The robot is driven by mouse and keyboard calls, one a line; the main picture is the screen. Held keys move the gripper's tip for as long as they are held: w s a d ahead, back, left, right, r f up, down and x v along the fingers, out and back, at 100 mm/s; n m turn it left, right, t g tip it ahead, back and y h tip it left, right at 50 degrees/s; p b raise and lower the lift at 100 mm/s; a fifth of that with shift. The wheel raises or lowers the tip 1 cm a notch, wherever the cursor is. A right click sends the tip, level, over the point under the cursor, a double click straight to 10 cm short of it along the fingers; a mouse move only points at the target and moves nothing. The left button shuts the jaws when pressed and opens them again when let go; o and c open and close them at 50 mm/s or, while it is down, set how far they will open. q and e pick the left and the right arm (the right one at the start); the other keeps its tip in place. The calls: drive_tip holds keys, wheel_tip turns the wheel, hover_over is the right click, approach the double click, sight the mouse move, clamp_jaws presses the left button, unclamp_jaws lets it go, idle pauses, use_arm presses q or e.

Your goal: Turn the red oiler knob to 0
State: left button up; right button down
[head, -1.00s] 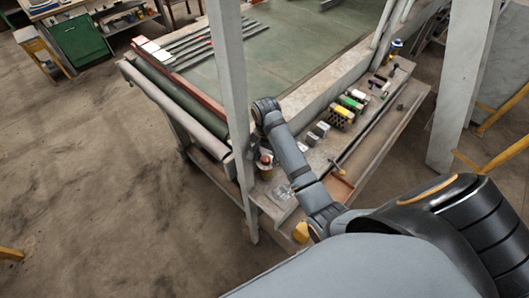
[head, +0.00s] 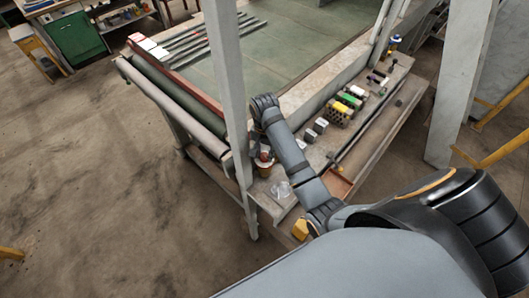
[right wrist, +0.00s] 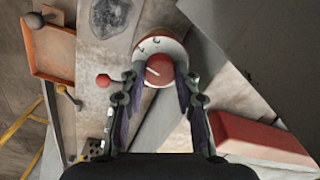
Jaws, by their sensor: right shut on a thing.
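The red oiler knob (right wrist: 158,70) shows in the right wrist view, round, with a pale pointer line across it. It sits on a white dial (right wrist: 160,46) with dark marks; I cannot read its figures. My right gripper (right wrist: 160,84) is shut on the knob, one finger on each side. In the head view the oiler (head: 264,168) is a small brownish pot with a red top on the bench corner, beside the grey post. My right arm partly hides this spot. My left gripper is not in view.
A grey post (head: 229,100) stands close left of the oiler. A small red ball-ended lever (right wrist: 103,80) is left of the knob. A red bar (right wrist: 262,138) lies to the right. Several small blocks and coloured items (head: 345,106) line the bench behind my arm.

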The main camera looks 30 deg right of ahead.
drive_tip(key=n, duration=0.3)
drive_tip(key=shift+n, duration=0.3)
drive_tip(key=n, duration=0.3)
drive_tip(key=shift+n, duration=0.3)
drive_tip(key=n, duration=0.3)
drive_tip(key=shift+n, duration=2.1)
drive_tip(key=c, duration=1)
unclamp_jaws()
